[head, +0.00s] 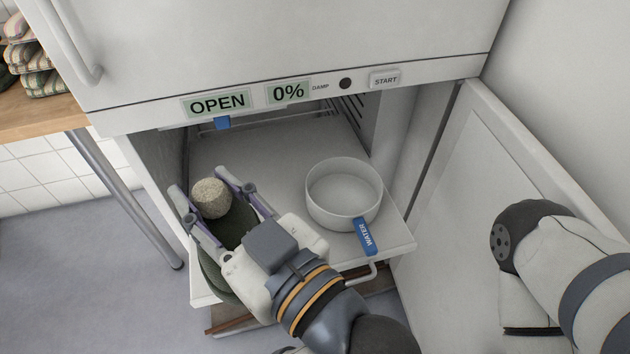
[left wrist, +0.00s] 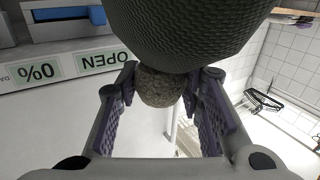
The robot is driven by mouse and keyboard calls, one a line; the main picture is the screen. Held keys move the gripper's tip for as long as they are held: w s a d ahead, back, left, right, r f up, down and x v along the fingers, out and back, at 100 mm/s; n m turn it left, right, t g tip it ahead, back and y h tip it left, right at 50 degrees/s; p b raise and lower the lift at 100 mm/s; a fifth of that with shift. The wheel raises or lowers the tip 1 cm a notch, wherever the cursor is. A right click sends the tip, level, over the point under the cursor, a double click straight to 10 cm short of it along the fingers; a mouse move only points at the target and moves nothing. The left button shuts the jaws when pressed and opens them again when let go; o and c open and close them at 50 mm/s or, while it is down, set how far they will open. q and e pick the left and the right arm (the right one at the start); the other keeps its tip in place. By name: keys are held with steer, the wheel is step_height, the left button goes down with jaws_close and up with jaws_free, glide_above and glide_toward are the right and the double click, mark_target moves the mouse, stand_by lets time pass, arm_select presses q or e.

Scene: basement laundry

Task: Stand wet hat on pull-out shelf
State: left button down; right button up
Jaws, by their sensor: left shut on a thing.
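The hat (head: 239,219) is dark green knit with a pale speckled pom-pom (head: 211,198). My left gripper (head: 202,188) is shut on the hat, with a finger on each side of the pom-pom. In the left wrist view the hat (left wrist: 195,32) fills the top, and its pom-pom (left wrist: 160,88) sits between the fingers. The white pull-out shelf (head: 275,165) is out of the open cabinet. The hat is over the shelf's left front part; my gripper and arm hide some of it, and I cannot tell whether it touches the shelf.
A round white pan (head: 343,215) with a blue WATER tag (head: 366,237) stands on the shelf's right side. The cabinet door (head: 470,190) is open at the right, with my right arm in front. The panel reads OPEN (head: 217,104) and 0%. Shelf space behind the hat is bare.

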arm_select(q)
steer(key=shift+d, duration=0.1)
steer(key=w+a+f+b, duration=0.4)
steer(key=w+f+b, duration=0.6)
steer(key=w+f, duration=0.3)
steer(key=shift+a, duration=0.15)
arm_select(e)
step_height(320, 180, down, 8)
steer(key=s+g, duration=0.1)
steer(key=s, duration=0.1)
steer(key=shift+s+a, duration=0.15)
steer(key=shift+s, duration=0.25)
arm_select(q)
steer(key=c, duration=1.1)
jaws_free()
steer(key=shift+w+f, duration=0.1)
